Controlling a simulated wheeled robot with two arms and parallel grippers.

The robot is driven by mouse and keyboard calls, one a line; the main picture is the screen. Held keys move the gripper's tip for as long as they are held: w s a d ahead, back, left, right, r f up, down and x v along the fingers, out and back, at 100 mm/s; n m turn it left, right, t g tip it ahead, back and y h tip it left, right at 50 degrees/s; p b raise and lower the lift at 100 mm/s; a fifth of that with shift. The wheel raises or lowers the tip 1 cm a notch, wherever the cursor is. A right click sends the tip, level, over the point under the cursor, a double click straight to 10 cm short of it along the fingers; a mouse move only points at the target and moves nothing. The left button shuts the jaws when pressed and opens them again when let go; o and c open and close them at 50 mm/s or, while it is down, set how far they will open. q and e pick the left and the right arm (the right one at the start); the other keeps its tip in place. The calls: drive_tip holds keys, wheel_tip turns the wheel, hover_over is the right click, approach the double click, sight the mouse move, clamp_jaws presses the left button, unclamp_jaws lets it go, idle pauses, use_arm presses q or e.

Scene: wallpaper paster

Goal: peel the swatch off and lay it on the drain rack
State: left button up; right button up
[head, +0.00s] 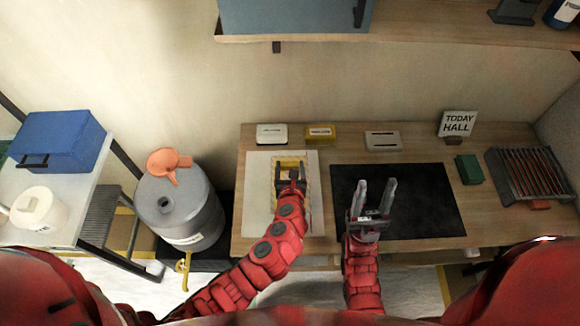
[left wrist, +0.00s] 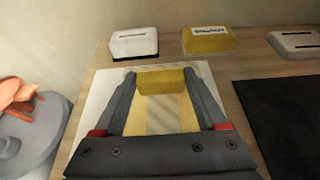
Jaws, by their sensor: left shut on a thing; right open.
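The swatch (left wrist: 160,118), a yellow and grey striped sheet, lies on a white board (left wrist: 92,113) on the table. In the head view the board (head: 257,205) is partly covered by my left arm. My left gripper (head: 290,165) is over the swatch, shut on a yellow block (left wrist: 161,80) at the swatch's far end. I cannot tell whether the block is joined to the swatch. My right gripper (head: 376,192) is open and empty above a black mat (head: 425,195). The drain rack (head: 530,174), a dark tray with reddish bars, stands at the far right.
A white box (head: 272,134), a yellow labelled box (head: 320,135) and a slotted pale box (head: 382,140) line the table's back. A green block (head: 468,169) and a sign (head: 458,124) stand right of the mat. A grey drum (head: 180,208) stands left of the table.

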use_arm(q)
drive_tip(key=shift+r, duration=0.3)
wheel_tip(320, 180, up, 7)
drive_tip(key=p, duration=0.7)
idle(0.5)
idle(0.3)
drive_tip(key=w+a+r+b, duration=0.1)
drive_tip(key=a+b, duration=0.4)
drive_tip(key=a, duration=0.4)
drive_tip(key=w+a+r+b, duration=0.1)
drive_tip(key=a+b, duration=0.5)
drive_tip(key=a, duration=0.3)
drive_tip(key=shift+w, duration=0.35)
